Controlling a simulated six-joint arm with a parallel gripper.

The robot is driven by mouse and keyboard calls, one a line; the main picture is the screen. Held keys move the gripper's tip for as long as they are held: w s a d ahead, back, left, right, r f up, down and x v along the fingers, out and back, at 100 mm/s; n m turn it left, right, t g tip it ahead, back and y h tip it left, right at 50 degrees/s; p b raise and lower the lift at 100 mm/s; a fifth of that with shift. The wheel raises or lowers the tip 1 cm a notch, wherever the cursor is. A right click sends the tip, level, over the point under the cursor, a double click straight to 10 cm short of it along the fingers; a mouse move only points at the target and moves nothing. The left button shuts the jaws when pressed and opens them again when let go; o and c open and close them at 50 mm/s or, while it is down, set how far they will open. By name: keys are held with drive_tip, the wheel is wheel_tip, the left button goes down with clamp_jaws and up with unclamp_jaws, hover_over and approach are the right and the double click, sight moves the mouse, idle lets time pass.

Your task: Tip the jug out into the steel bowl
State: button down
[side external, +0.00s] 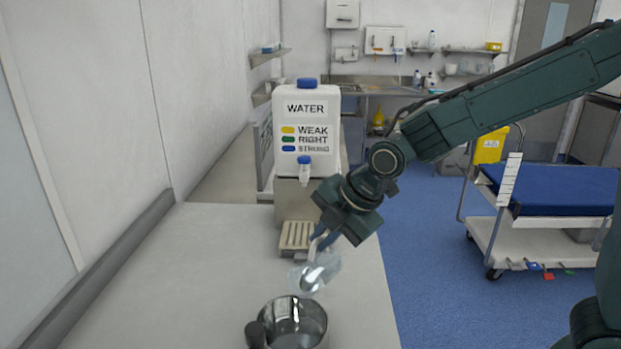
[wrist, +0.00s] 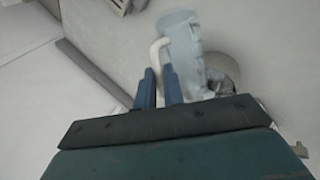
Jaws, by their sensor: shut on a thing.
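A clear jug (side external: 318,272) with a pale handle hangs in the air, tilted, just above and behind the steel bowl. My gripper (side external: 322,238) is shut on the jug's handle. In the wrist view the two blue fingers (wrist: 160,88) close around the white handle, and the jug (wrist: 182,45) leans beside them. The steel bowl (side external: 297,322) stands at the front of the bench, with a dark handle or knob at its left. Part of the bowl shows behind the jug in the wrist view (wrist: 225,66). I cannot clearly tell whether liquid is pouring.
A white water container (side external: 308,128) with a blue tap stands on a stand behind the jug, above a slatted drip tray (side external: 296,236). The bench (side external: 175,270) left of the bowl is clear. A trolley with a blue top (side external: 560,188) stands at the right.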

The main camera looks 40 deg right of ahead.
sight(313, 243)
drive_tip(key=shift+s+a+r+h, duration=0.15)
drive_tip(key=shift+a+r+h, duration=0.1)
drive_tip(key=shift+r+h, duration=0.05)
drive_tip(key=shift+s+a+r+n+t+h, duration=0.15)
drive_tip(key=shift+a+r+h, duration=0.1)
drive_tip(key=shift+a, duration=0.2)
drive_tip(key=shift+s+a+r+n+t+h, duration=0.1)
drive_tip(key=shift+s+a+h, duration=0.15)
drive_tip(key=shift+a, duration=0.2)
drive_tip(key=shift+s+a+r+n+t+h, duration=0.1)
drive_tip(key=shift+a+r+n+t+h, duration=0.15)
drive_tip(key=shift+a, duration=0.2)
idle(0.4)
drive_tip(key=shift+s+a+r+n+t+h+p, duration=0.15)
drive_tip(key=shift+s+a+r+t+h+p, duration=0.1)
drive_tip(key=shift+a+h+p, duration=0.3)
drive_tip(key=shift+s+a+r+n+t+h+p, duration=0.15)
drive_tip(key=shift+s+a+r+t+h+p, duration=0.15)
drive_tip(key=shift+a+h, duration=0.25)
idle(1.7)
drive_tip(key=shift+w+d+f+y, duration=0.15)
drive_tip(key=shift+w+d+y, duration=0.1)
drive_tip(key=shift+d, duration=0.25)
drive_tip(key=shift+w+d+f+m+g+y, duration=0.25)
drive_tip(key=shift+d+f+m+g+y, duration=0.2)
drive_tip(key=shift+d+g+y, duration=0.3)
drive_tip(key=shift+w+f, duration=0.1)
